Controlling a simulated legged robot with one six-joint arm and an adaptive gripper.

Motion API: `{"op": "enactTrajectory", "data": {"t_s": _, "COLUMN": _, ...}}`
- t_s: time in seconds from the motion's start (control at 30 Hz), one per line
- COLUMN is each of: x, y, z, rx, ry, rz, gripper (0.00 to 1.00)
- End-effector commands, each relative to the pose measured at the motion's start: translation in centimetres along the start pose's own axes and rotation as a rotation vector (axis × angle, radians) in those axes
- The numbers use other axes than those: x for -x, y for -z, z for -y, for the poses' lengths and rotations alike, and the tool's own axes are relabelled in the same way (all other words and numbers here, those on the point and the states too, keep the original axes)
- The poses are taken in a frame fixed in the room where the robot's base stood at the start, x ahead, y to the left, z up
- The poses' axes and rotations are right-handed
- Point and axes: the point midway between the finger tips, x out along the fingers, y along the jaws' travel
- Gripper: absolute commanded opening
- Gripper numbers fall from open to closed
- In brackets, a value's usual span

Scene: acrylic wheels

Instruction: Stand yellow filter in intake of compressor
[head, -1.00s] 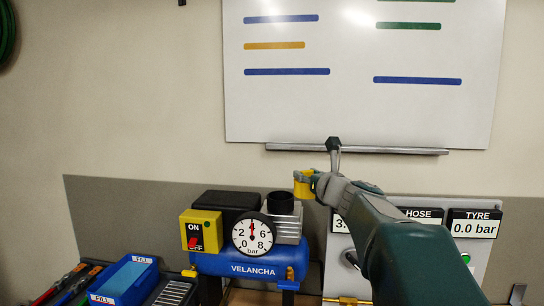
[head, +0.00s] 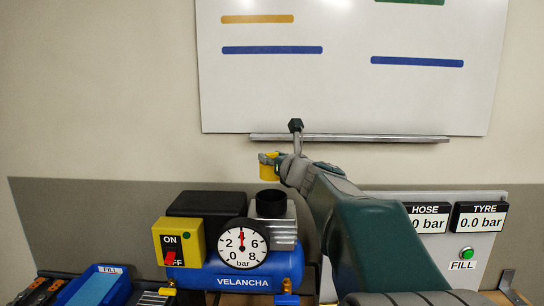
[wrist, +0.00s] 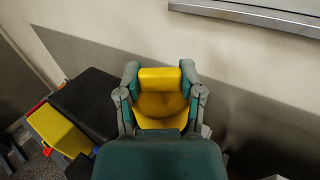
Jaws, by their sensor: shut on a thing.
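The yellow filter (head: 268,169) is held in my gripper (head: 275,163), which is shut on it. In the head view it hangs just above the black round intake (head: 270,203) of the blue compressor (head: 245,272), apart from it. In the wrist view the filter (wrist: 162,98) sits between the two fingers of my gripper (wrist: 162,88), with its broad yellow face towards the camera. The intake is hidden in the wrist view. The filter's lower edge looks a little above the intake's rim; their exact alignment in depth I cannot tell.
A yellow ON/OFF box (head: 179,242) and a pressure gauge (head: 243,244) are on the compressor's front. A panel with displays (head: 430,217) stands at the right. A blue tray (head: 95,288) lies at lower left. A whiteboard (head: 345,65) hangs behind.

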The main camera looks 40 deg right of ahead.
Motion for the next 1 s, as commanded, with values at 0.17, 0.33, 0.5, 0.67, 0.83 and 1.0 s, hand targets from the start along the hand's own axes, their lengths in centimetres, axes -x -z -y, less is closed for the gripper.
{"op": "enactTrajectory", "data": {"t_s": 0.17, "x": 0.0, "y": 1.5, "z": 0.0, "rx": -0.003, "ry": -0.001, "rz": -0.001, "gripper": 0.03}}
{"op": "enactTrajectory", "data": {"t_s": 0.33, "x": 0.0, "y": 3.0, "z": 0.0, "rx": -0.003, "ry": 0.000, "rz": -0.001, "gripper": 0.03}}
{"op": "enactTrajectory", "data": {"t_s": 0.5, "x": 0.0, "y": 4.1, "z": 0.0, "rx": -0.001, "ry": -0.002, "rz": -0.001, "gripper": 0.03}}
{"op": "enactTrajectory", "data": {"t_s": 0.67, "x": 0.0, "y": 4.6, "z": 0.0, "rx": -0.001, "ry": -0.001, "rz": 0.000, "gripper": 0.03}}
{"op": "enactTrajectory", "data": {"t_s": 0.83, "x": 0.0, "y": 4.7, "z": 0.0, "rx": -0.001, "ry": -0.001, "rz": 0.000, "gripper": 0.03}}
{"op": "enactTrajectory", "data": {"t_s": 1.0, "x": 0.0, "y": 4.7, "z": 0.0, "rx": -0.001, "ry": -0.001, "rz": 0.000, "gripper": 0.03}}
